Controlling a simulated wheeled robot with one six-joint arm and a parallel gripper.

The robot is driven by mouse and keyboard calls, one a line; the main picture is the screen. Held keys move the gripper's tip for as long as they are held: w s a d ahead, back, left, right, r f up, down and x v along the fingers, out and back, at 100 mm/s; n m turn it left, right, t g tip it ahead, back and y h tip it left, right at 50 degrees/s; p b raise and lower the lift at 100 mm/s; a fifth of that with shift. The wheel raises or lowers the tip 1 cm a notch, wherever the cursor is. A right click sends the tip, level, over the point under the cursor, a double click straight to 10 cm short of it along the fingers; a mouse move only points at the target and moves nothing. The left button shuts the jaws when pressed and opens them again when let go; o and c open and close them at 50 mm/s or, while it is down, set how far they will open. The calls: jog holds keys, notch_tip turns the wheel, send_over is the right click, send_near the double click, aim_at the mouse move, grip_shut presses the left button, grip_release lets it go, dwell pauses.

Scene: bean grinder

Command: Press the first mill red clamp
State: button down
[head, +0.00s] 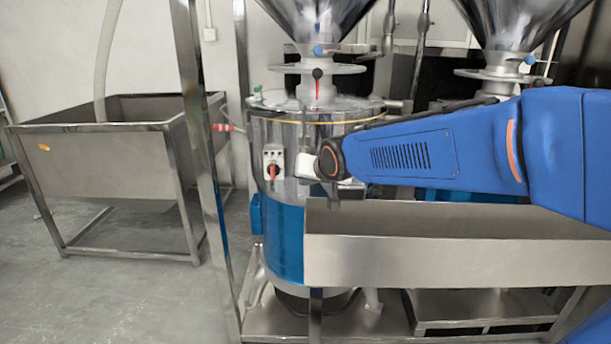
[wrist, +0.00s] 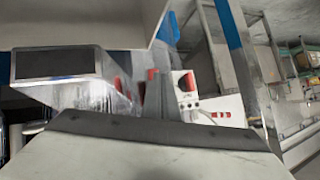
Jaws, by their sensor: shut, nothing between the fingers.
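The first mill (head: 295,225) is a steel drum with a blue lower band, under a steel funnel. A red-handled part (head: 222,127) sticks out from its upper left side. A small red lever with a black knob (head: 317,88) stands at its top. I cannot tell which of these is the red clamp. A white switch box with a red knob (head: 273,165) is on the front. It also shows in the wrist view (wrist: 186,82). My gripper (wrist: 159,80) is shut and empty, pointing towards the switch box. In the head view its fingers are mostly hidden by my blue arm.
A steel trough (head: 450,255) stands in front of the mill, below my arm. A steel post (head: 203,150) rises at its left. A steel bin (head: 100,150) stands further left. A second funnel (head: 515,20) is at right. The floor at lower left is clear.

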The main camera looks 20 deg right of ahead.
jog(key=shift+w+d+f, duration=0.25)
jog(key=shift+w+f, duration=0.2)
jog(key=shift+f, duration=0.1)
jog(key=shift+w+d+f, duration=0.2)
jog(key=shift+w+f, duration=0.25)
jog(key=shift+f, duration=0.05)
jog(key=shift+f, duration=0.1)
